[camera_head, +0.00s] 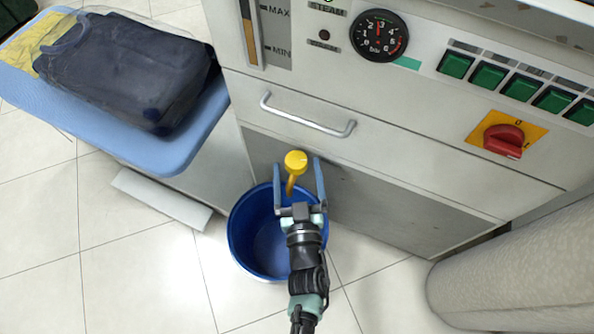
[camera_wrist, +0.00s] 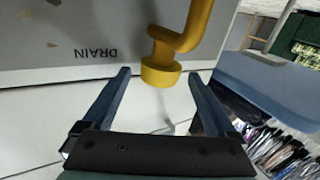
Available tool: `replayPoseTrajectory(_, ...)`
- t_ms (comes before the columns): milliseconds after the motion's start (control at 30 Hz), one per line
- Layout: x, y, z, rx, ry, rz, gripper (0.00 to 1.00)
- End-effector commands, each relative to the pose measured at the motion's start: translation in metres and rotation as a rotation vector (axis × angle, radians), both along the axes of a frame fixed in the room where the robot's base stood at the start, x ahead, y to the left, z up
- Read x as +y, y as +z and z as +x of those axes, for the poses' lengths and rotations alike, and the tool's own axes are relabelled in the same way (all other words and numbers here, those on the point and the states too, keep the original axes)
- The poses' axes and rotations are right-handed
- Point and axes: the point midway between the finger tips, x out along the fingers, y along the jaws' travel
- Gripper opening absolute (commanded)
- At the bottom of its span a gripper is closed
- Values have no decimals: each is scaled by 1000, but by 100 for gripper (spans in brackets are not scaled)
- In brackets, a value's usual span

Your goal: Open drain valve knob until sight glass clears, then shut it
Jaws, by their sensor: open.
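The yellow drain valve knob (camera_head: 295,160) sits low on the front of the grey machine, above a blue bucket (camera_head: 241,226). The wrist view shows the yellow knob (camera_wrist: 161,72) on a bent yellow stem, near an upside-down DRAIN label (camera_wrist: 97,54). My gripper (camera_head: 298,168) is open, with one finger on each side of the knob; the wrist view also shows the open gripper (camera_wrist: 159,76). I cannot tell whether either finger touches the knob. The sight glass (camera_head: 249,34), beside MAX and MIN marks, shows a brownish column.
A drawer-like panel with a metal handle (camera_head: 308,118) is above the knob. A pressure gauge (camera_head: 379,35), green buttons and a red rotary switch (camera_head: 503,141) are higher up. A blue ironing board (camera_head: 168,150) with dark folded clothing (camera_head: 125,70) stands left.

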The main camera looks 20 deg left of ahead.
Motion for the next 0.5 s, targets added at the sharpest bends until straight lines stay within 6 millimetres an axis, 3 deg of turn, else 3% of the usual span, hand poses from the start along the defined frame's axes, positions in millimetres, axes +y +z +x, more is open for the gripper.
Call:
replayPoseTrajectory(300, 1, 0, 3, 0, 0, 0, 92)
replayPoseTrajectory(500, 1, 0, 2, 0, 0, 0, 56)
